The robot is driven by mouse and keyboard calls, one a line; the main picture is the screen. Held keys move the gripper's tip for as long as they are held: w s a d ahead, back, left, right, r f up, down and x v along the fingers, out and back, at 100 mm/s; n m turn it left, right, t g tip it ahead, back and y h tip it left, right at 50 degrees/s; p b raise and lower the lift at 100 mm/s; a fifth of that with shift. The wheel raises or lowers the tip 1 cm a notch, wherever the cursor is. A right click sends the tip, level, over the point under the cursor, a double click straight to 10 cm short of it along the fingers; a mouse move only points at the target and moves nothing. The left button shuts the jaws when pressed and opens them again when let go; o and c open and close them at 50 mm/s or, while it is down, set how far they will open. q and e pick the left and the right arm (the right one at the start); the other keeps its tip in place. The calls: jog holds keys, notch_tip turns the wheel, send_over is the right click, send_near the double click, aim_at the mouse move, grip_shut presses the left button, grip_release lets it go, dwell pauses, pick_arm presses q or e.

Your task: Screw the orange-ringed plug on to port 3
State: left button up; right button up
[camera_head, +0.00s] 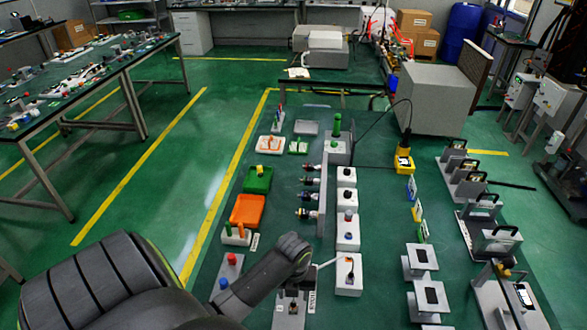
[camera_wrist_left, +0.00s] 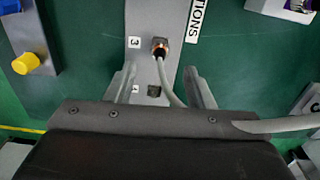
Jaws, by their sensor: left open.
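The plug (camera_wrist_left: 160,48) with an orange-copper ring shows in the left wrist view at the socket beside the label 3 (camera_wrist_left: 135,43). Its grey cable (camera_wrist_left: 172,86) runs back between my fingers. I cannot tell how far it is screwed on. My left gripper (camera_wrist_left: 158,76) is open, its two fingers on either side of the grey port plate (camera_wrist_left: 144,15), apart from the plug. A dark square port (camera_wrist_left: 154,91) lies between the fingers. In the head view my left gripper (camera_head: 292,284) is over the plate, mostly hidden by its wrist. My right gripper is not in view.
In the head view a white box (camera_head: 348,276) with a cable stands to the right, near an upright grey panel (camera_head: 322,205) with connectors. Green table surface lies between them.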

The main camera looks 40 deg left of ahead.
pick_arm(q)
notch_tip(320, 180, up, 12)
jog(key=p, duration=0.1)
jog(key=shift+p, duration=0.35)
jog(key=shift+f, duration=0.2)
dwell(0.3)
